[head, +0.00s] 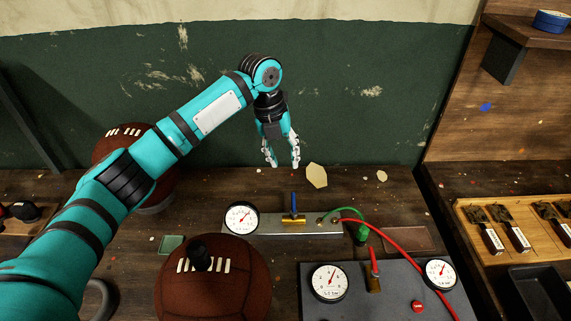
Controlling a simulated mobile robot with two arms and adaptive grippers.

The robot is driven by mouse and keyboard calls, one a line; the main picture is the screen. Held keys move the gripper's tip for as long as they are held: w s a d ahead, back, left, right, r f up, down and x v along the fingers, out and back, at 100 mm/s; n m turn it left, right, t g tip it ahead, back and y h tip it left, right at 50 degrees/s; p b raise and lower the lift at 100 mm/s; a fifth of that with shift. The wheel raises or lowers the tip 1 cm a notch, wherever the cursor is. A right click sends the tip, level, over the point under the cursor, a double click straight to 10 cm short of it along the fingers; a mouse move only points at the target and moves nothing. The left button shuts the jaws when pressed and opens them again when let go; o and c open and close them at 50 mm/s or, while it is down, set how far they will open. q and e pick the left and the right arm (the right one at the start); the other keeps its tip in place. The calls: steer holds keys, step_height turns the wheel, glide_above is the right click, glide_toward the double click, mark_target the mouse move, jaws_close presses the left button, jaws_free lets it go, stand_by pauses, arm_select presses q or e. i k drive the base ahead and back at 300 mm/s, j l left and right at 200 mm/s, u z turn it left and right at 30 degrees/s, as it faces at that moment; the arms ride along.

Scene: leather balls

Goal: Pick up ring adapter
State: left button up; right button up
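I cannot tell for certain which thing is the ring adapter. A grey ring-shaped piece (103,297) shows at the lower left, partly hidden by my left arm. My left gripper (282,163) points down near the back edge of the table, in front of the green wall. Its two fingers are apart with nothing between them. It is far to the right of and behind the grey ring. My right gripper is not in view.
A brown ball (228,285) stands at front centre; another ball (118,140) is behind my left arm. A metal gauge bar (270,226) with a blue-handled valve (294,205) and a grey gauge panel (390,299) with hoses stand on the table. A wooden brush tray (475,232) is at right.

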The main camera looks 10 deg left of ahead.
mark_target(197, 251)
steer(key=k+l, duration=0.15)
steer(key=k, duration=0.35)
steer(key=k+l, duration=0.1)
steer(key=k, duration=0.4)
steer(key=k+l, duration=0.15)
steer(key=k, duration=0.35)
steer(key=k+l, duration=0.1)
steer(key=k, duration=0.35)
